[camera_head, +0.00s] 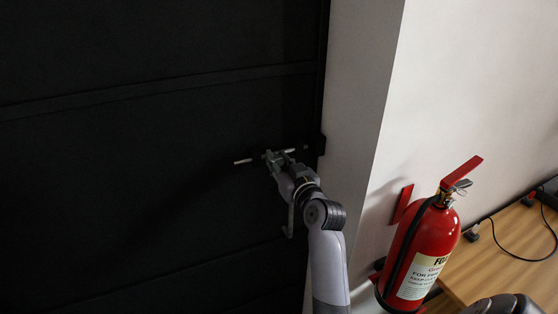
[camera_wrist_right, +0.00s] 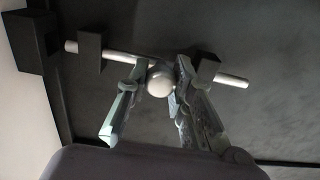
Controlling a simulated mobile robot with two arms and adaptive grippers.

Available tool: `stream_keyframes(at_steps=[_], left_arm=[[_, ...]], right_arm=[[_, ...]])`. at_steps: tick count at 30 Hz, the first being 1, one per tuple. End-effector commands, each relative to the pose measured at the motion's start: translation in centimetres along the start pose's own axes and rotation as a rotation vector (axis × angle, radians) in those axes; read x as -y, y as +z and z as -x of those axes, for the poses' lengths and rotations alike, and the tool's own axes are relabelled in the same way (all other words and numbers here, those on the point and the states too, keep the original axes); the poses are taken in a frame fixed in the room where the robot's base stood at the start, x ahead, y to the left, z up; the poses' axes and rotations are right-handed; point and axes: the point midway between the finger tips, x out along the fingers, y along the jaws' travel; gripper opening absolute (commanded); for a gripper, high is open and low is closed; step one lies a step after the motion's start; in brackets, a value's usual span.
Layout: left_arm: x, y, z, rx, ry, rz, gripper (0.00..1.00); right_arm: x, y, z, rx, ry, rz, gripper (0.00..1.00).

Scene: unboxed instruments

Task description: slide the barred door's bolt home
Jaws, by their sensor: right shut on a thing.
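The barred door (camera_head: 150,130) is a large dark panel filling the left of the head view. Its bolt (camera_head: 242,161) is a thin pale rod lying roughly level near the door's right edge. My right gripper (camera_head: 274,158) is on the bolt. In the right wrist view, the gripper's fingers (camera_wrist_right: 158,85) are shut around the bolt's round knob (camera_wrist_right: 160,81). The rod (camera_wrist_right: 232,80) runs through two black guides (camera_wrist_right: 89,53). Its left end there pokes just past one guide, with a gap before the black keeper block (camera_wrist_right: 30,37). My left gripper is out of view.
A pale wall or pillar (camera_head: 360,70) stands right of the door. A red fire extinguisher (camera_head: 425,245) hangs on it, right of my right arm. A wooden table (camera_head: 510,250) with a black cable is at the far right. The door face left of the gripper is clear.

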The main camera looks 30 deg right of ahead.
Motion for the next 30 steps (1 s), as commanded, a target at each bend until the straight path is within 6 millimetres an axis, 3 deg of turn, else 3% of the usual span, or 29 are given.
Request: stream_keyframes(at_steps=[8,19,29,30], left_arm=[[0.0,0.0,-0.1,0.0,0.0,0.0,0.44],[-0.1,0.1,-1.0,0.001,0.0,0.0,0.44],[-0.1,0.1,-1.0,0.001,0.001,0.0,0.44],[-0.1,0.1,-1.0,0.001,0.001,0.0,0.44]], right_arm=[[-0.2,0.1,0.0,0.001,0.001,0.002,0.0],[-4.5,0.1,0.0,0.0,0.001,0.004,0.0],[-5.0,-0.1,0.0,-0.002,0.006,0.003,0.0],[-5.0,-0.1,0.0,-0.002,0.006,0.003,0.23]])
